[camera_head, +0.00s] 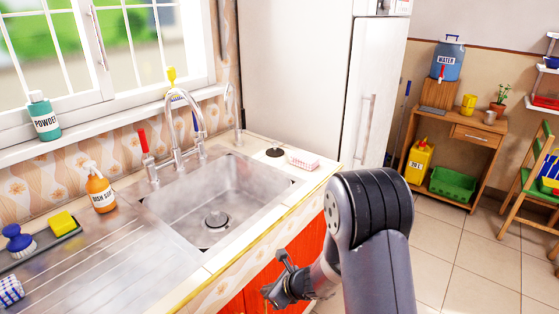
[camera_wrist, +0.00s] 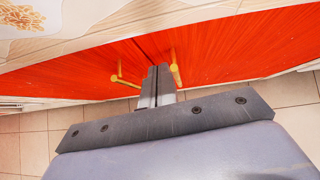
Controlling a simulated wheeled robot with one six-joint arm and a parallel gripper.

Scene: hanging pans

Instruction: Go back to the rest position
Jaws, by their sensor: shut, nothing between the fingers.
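My gripper (camera_head: 284,264) is low in front of the red cabinet under the sink counter in the head view. In the wrist view, the gripper's fingers (camera_wrist: 156,72) are together, with nothing between them. They point at the red cabinet doors (camera_wrist: 225,50), near the gap between two brass handles. The left handle (camera_wrist: 122,79) and the right handle (camera_wrist: 175,68) stand on either side of the fingertips. I cannot tell whether the fingers touch the doors or handles. No pans are in view.
The steel sink (camera_head: 225,195) and counter edge (camera_head: 265,232) lie left of my arm. A dish soap bottle (camera_head: 100,190) stands by the drainboard. A white fridge (camera_head: 372,90) stands behind. A wooden shelf (camera_head: 462,145) is at the back right.

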